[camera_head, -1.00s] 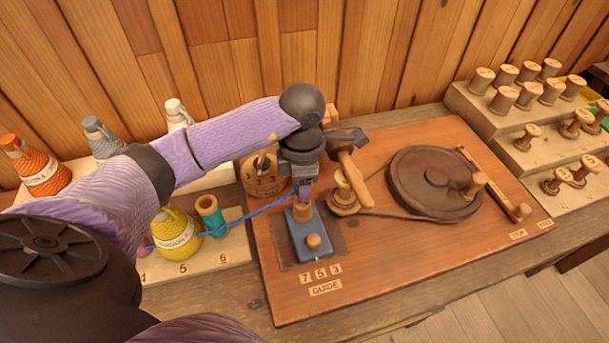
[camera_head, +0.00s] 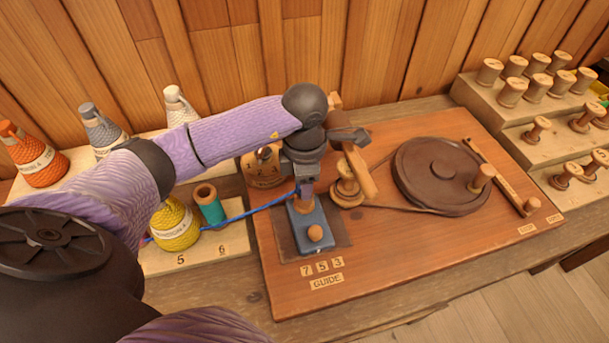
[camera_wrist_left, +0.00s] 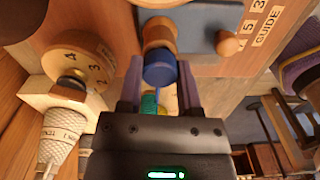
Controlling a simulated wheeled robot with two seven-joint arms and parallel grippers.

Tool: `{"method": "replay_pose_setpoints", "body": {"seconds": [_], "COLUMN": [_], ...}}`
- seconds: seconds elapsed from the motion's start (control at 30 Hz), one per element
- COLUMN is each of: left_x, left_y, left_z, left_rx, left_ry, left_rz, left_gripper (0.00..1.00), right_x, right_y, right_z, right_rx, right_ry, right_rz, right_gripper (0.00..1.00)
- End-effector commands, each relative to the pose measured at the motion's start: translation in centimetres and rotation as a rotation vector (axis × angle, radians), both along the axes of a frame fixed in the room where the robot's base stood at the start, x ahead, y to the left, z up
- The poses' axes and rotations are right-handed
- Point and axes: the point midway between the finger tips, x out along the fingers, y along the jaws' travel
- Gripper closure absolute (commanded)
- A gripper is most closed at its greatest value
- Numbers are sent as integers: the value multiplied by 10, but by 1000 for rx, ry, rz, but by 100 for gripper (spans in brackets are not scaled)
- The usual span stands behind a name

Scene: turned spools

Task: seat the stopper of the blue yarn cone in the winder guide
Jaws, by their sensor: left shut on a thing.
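My left gripper (camera_head: 305,190) is shut on the stopper, a small wooden peg (camera_head: 304,205) with a blue end (camera_wrist_left: 160,73) that shows between the fingers in the left wrist view. The gripper points down over the back part of the winder guide, a blue block (camera_head: 305,238) with a wooden knob at its front. The stopper is upright at the guide; I cannot tell how deep it sits. The blue yarn cone is hidden. My right gripper is not in view.
The guide stands on a wooden board with a dark wheel (camera_head: 440,175) and a guide label (camera_head: 327,280). A numbered wooden dial (camera_head: 262,167) is just left of the gripper. Yellow (camera_head: 174,228), orange, grey and white cones stand left. Stepped spool racks stand right.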

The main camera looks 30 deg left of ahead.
Motion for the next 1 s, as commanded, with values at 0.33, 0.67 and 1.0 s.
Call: {"method": "replay_pose_setpoints", "body": {"seconds": [0.33,0.67,1.0], "left_x": [0,0,0], "left_y": [0,0,0], "left_z": [-7,-7,2], "left_rx": [0,0,0], "left_ry": [0,0,-3], "left_rz": [0,0,0], "left_gripper": [22,0,0], "right_x": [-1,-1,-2], "right_y": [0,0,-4], "right_z": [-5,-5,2], "right_rx": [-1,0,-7], "right_ry": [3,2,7], "right_rz": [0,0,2], "right_gripper": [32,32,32]}}
